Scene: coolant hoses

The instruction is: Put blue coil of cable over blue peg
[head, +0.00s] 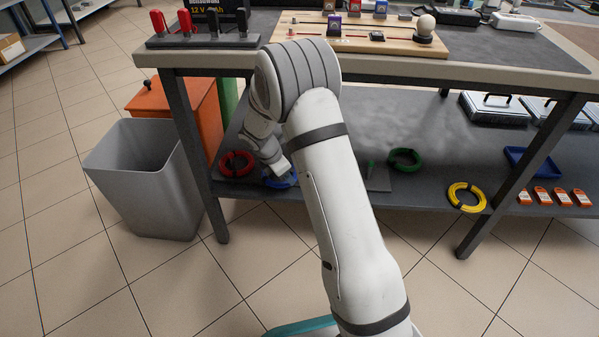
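The blue coil of cable (284,182) lies on the lower shelf of the workbench, left of my forearm. My arm reaches down over it, and my gripper (281,173) is at the coil, partly covering it. The fingers are too small and hidden to tell whether they are open or shut, or touching the coil. A grey plate (379,180) with a small green peg (371,164) shows on the shelf just right of my forearm. My arm hides part of this plate. I cannot make out a blue peg in this view.
On the same shelf are a red coil (237,163), a green coil (405,160), a yellow coil (466,197), a blue tray (531,164) and several orange boxes. The bench top (480,50) is above, its front legs at each side. A grey bin (150,190) stands left.

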